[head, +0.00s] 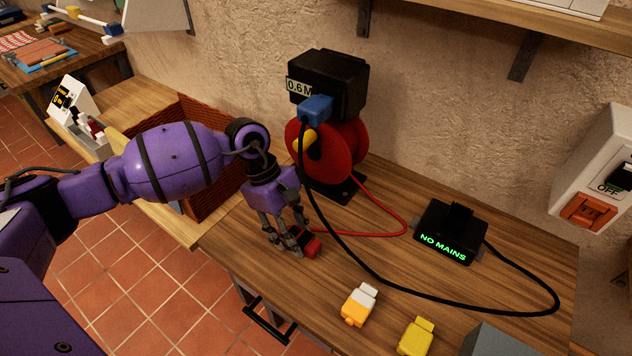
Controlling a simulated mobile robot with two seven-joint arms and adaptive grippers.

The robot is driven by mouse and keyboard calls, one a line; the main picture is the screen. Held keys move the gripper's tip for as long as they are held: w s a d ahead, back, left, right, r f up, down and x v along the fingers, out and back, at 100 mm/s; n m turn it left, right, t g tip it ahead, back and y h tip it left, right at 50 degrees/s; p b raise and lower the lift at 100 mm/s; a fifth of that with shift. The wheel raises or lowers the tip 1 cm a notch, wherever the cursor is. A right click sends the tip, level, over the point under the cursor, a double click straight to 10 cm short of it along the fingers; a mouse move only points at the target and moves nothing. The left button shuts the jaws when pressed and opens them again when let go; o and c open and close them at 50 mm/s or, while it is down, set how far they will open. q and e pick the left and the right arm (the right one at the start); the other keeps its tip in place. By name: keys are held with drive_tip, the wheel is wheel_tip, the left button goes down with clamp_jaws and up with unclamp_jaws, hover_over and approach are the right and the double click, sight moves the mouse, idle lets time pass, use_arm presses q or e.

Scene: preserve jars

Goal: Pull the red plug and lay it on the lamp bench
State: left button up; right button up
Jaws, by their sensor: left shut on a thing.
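My left gripper (291,241) is shut on the red plug (310,245), low over the front left part of the wooden bench (420,300). The fingers hide part of the plug. I cannot tell whether the plug touches the wood. A red cable (385,200) curves over the bench from the red reel (350,150) towards the plug. No sign names a lamp bench, so I cannot tell if this is it. My right gripper is not in view.
A black box (335,85) marked 0.6 M with a blue plug (315,109) sits at the reel. A black cable runs to the NO MAINS unit (450,232). White-orange (359,304) and yellow (415,338) plugs lie in front. A wall switch box (600,175) hangs right.

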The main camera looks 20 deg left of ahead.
use_arm(q)
drive_tip(key=shift+f, duration=0.4)
drive_tip(key=o, duration=1.4)
drive_tip(key=v, duration=1.2)
drive_tip(key=shift+r, duration=0.1)
